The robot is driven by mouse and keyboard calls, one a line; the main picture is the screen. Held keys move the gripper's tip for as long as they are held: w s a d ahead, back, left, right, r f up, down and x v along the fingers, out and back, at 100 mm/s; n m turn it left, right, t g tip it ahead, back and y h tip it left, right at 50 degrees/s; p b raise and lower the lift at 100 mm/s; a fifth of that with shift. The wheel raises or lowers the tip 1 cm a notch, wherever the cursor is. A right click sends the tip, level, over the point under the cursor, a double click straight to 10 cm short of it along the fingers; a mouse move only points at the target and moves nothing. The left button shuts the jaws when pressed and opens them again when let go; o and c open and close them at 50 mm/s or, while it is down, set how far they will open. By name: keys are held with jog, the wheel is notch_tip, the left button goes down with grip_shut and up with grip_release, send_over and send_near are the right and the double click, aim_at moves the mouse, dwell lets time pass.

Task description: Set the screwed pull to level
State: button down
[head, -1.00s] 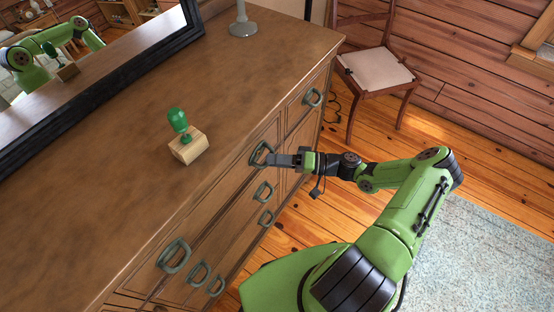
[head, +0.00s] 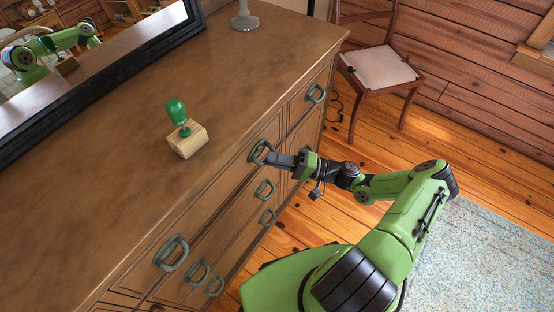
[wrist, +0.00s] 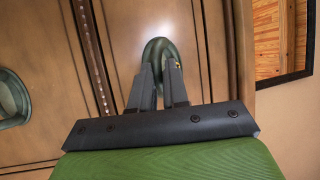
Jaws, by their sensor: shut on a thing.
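The grey-green pull (head: 259,152) is on the front of the wooden dresser, near the top edge. In the head view my gripper (head: 272,158) reaches it from the right. In the wrist view the pull (wrist: 158,48) is a rounded loop just beyond the fingertips, with a small brass-coloured spot at its right side. My gripper (wrist: 158,80) is shut on the pull; the fingers cover its nearer part. I cannot tell exactly how far the pull is tilted.
Other similar pulls (head: 171,253) sit on nearby drawer fronts. A green-handled stamp (head: 187,141) stands on the dresser top (head: 110,185). A chair (head: 380,68) stands beyond the dresser. Wooden floor and a pale rug (head: 480,250) lie to the right.

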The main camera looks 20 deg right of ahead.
jog(key=c, duration=1.1)
grip_release()
jog(key=v, duration=1.5)
jog(key=shift+s+d+f+b, duration=0.15)
jog(key=shift+d+b, duration=0.15)
jog(key=shift+d, duration=0.05)
